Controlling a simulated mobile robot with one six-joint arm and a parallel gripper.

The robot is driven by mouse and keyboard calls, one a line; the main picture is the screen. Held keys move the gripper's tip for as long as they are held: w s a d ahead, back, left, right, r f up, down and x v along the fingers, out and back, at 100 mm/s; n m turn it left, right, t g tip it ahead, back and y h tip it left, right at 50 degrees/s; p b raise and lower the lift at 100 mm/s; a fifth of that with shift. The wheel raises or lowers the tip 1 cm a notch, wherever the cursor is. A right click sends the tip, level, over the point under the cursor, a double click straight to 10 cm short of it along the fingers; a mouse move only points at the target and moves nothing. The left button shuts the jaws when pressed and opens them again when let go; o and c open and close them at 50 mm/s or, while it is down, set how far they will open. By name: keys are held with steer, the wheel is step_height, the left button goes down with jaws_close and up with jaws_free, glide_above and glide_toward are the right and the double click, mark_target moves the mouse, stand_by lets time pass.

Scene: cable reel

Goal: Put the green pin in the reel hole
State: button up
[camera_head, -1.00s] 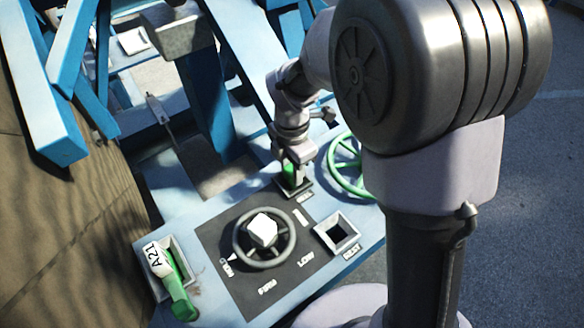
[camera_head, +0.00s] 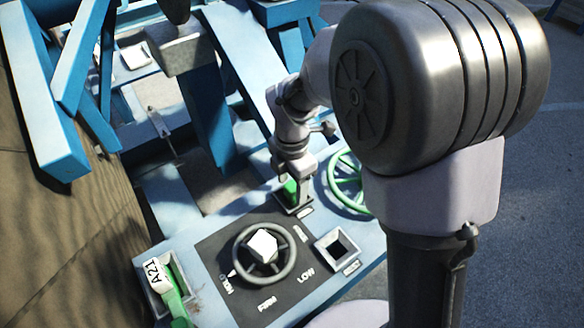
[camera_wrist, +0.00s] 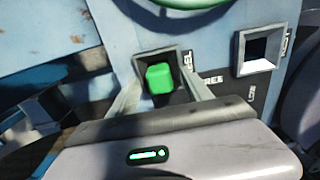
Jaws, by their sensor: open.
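The green pin (camera_head: 290,189) stands in a square socket at the far end of the dark control plate. In the wrist view its green top (camera_wrist: 159,78) shows inside the socket frame (camera_wrist: 141,62). How deep it sits is hidden. My gripper (camera_wrist: 160,88) is open, with one pale finger on each side of the pin. Whether the fingers touch it cannot be told. In the head view my gripper (camera_head: 294,182) is over this socket and partly covers the pin. An empty square socket (camera_head: 337,249) lies nearer, to the right.
A black handwheel with a white hub (camera_head: 263,246) is in the middle of the plate. A green lever tagged A21 (camera_head: 172,291) is in a socket at lower left. A green wheel (camera_head: 346,181) is close to my gripper's right. Blue beams (camera_head: 203,100) rise behind.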

step_height(320, 180, up, 17)
steer(key=p, duration=0.4)
steer(key=shift+f+p, duration=0.15)
steer(key=shift+p, duration=0.15)
steer(key=s+d+f+m+t+b, duration=0.2)
steer(key=s+f+m+b, duration=0.2)
steer(key=m, duration=0.5)
steer(key=s+d+f+m+t+y+b, duration=0.1)
steer(key=s+d+f+m+t+b, duration=0.1)
steer(key=s+m+b, duration=0.5)
steer(key=s+d+f+m+t+y+b, duration=0.1)
steer(key=s+d+f+m+b, duration=0.3)
steer(key=m, duration=0.9)
steer(key=shift+s+d+f+t+b, duration=0.25)
steer(key=shift+s+f+t+b, duration=0.15)
steer(key=shift+s+f+b, duration=0.85)
steer(key=shift+w+r, duration=0.15)
steer(key=shift+r, duration=0.05)
